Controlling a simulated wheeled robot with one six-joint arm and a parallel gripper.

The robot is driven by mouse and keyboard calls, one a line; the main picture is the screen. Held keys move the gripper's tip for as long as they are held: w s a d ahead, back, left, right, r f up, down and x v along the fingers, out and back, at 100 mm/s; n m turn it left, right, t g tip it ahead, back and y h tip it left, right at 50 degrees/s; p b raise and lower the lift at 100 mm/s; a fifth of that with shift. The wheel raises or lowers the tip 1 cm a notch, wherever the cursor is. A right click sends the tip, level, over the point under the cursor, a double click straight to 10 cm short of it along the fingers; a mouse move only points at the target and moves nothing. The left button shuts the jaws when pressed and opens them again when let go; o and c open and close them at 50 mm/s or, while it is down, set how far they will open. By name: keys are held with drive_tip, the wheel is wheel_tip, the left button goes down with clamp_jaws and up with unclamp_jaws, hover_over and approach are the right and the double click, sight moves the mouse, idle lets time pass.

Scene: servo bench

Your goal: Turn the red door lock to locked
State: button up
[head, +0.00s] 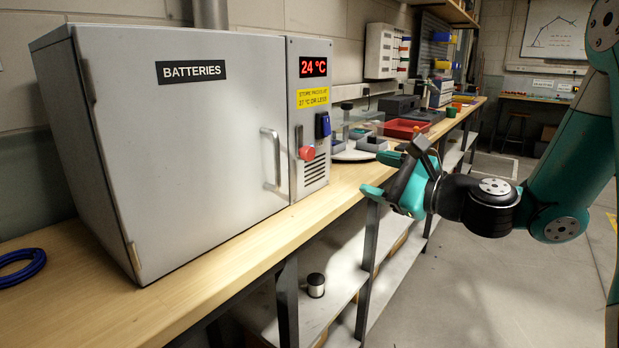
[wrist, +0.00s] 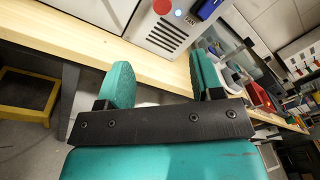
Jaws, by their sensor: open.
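A red door lock knob (head: 307,153) sits on the narrow control panel at the right of a grey cabinet (head: 190,130) labelled BATTERIES. The knob also shows at the top of the wrist view (wrist: 162,6). Its turned position is too small to tell. The cabinet door looks closed, with a vertical bar handle (head: 271,158) left of the knob. My gripper (head: 382,192) is teal, open and empty, in front of the bench edge, to the right of and below the knob. In the wrist view its fingers (wrist: 160,88) are apart with nothing between them.
The panel carries a 24 °C display (head: 313,67), a yellow label (head: 313,97) and a blue part (head: 323,125) beside the knob. Grey trays and a red bin (head: 405,128) stand farther along the bench. A blue cable coil (head: 22,264) lies at left. The floor at right is clear.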

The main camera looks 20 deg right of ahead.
sight(311, 155)
drive_tip(key=p+x, duration=1.1)
drive_tip(key=x, duration=0.5)
drive_tip(key=shift+w+r, duration=0.1)
drive_tip(key=shift+w, duration=0.2)
drive_tip(key=shift+w+a, duration=0.15)
drive_tip(key=shift+w, duration=0.15)
drive_tip(key=shift+c, duration=0.3)
drive_tip(key=c, duration=0.8)
drive_tip(key=shift+c, duration=0.2)
